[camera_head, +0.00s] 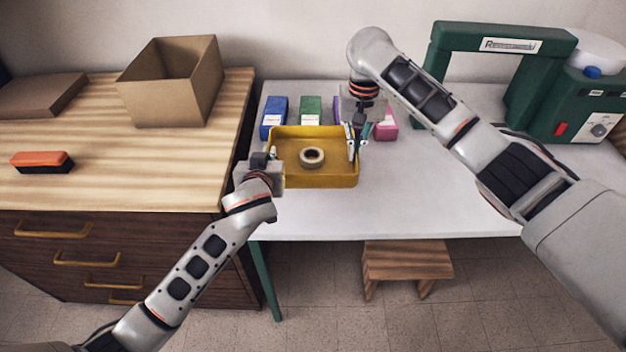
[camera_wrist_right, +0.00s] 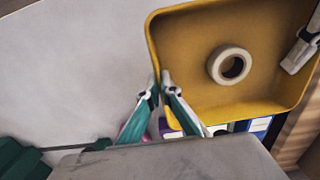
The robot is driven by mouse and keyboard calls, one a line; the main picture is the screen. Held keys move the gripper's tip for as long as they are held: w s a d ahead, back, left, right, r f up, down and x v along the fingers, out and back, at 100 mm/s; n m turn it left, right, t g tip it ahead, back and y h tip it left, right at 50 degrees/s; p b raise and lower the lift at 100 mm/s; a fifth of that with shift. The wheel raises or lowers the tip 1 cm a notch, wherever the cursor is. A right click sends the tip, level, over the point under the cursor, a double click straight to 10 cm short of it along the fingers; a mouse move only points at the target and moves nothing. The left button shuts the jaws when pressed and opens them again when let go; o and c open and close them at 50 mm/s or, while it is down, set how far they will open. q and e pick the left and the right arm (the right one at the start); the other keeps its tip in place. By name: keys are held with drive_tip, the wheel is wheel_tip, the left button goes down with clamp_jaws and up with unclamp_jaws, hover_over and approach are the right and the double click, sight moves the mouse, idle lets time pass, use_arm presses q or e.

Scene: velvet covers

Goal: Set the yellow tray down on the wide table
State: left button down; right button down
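The yellow tray (camera_head: 325,176) is level over the white table (camera_head: 440,200), between my two grippers. It holds a pale tape roll (camera_head: 312,157), which also shows in the right wrist view (camera_wrist_right: 229,65). My left gripper (camera_head: 270,162) is at the tray's left wall and appears shut on it; it also shows at the right of the right wrist view (camera_wrist_right: 301,50). My right gripper (camera_head: 357,143) has its green-and-white fingers on both sides of the right wall, shut on the rim (camera_wrist_right: 160,82). Whether the tray's underside touches the table is hidden.
Blue (camera_head: 274,115), green (camera_head: 311,110) and pink (camera_head: 385,124) boxes stand behind the tray. A green machine (camera_head: 555,90) is at the back right. The wooden cabinet at left bears an open carton (camera_head: 170,85) and a brush (camera_head: 42,161). The front right of the white table is clear.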

sight(353, 170)
use_arm(q)
drive_tip(key=shift+f, duration=0.15)
use_arm(e)
drive_tip(key=shift+d+f, duration=0.1)
drive_tip(key=shift+f, duration=0.05)
